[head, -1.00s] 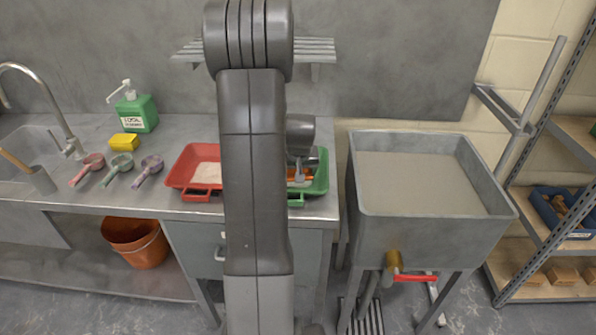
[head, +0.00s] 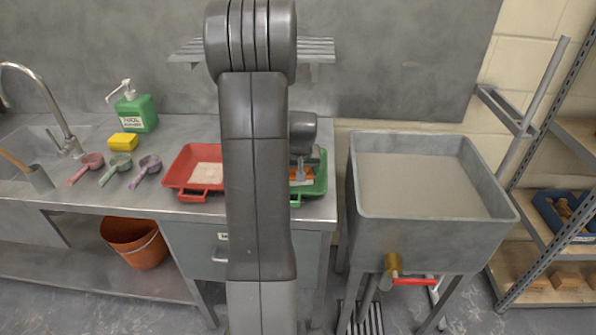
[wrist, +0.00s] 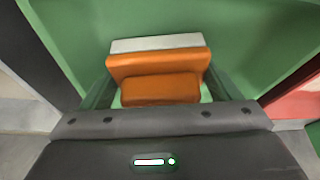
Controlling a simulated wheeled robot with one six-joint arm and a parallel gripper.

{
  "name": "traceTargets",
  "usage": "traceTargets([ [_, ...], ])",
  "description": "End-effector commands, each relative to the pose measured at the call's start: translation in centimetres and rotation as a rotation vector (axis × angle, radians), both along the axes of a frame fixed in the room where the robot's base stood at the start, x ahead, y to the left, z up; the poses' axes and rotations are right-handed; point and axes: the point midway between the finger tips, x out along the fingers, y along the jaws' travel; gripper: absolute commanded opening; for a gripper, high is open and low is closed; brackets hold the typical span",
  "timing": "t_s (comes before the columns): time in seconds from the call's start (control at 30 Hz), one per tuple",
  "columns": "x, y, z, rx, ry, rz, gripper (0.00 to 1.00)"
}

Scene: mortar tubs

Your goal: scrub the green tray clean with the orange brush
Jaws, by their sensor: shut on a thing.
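The green tray (head: 322,180) stands on the counter near its right end, partly hidden behind my arm in the head view. Its green surface (wrist: 260,40) fills most of the wrist view. The orange brush (wrist: 158,75) is between my gripper's fingers, with a pale grey strip along its far side. My gripper (wrist: 160,92) is shut on the brush and is over the tray. In the head view my gripper (head: 301,172) shows beside my arm, with a bit of orange at its tip. I cannot tell whether the bristles touch the tray. A little pale colour shows beside the brush.
A red tray (head: 186,170) with pale residue stands left of the green one. Three scoops (head: 120,165), a yellow sponge (head: 124,140) and a green pump bottle (head: 136,110) are further left. A large grey tub (head: 430,205) stands to the right.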

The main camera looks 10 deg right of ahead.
Motion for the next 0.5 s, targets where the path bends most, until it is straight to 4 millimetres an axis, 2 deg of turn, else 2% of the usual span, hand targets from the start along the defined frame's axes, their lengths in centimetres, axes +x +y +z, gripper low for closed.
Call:
traceTargets([
  [0.03,0.1,0.1,1.9,-0.001,-0.006,0.002,0.58],
  [0.07,0.0,0.1,2.5,-0.002,-0.006,0.001,0.58],
  [0.5,-0.1,0.4,6.4,-0.001,-0.002,0.001,0.58],
])
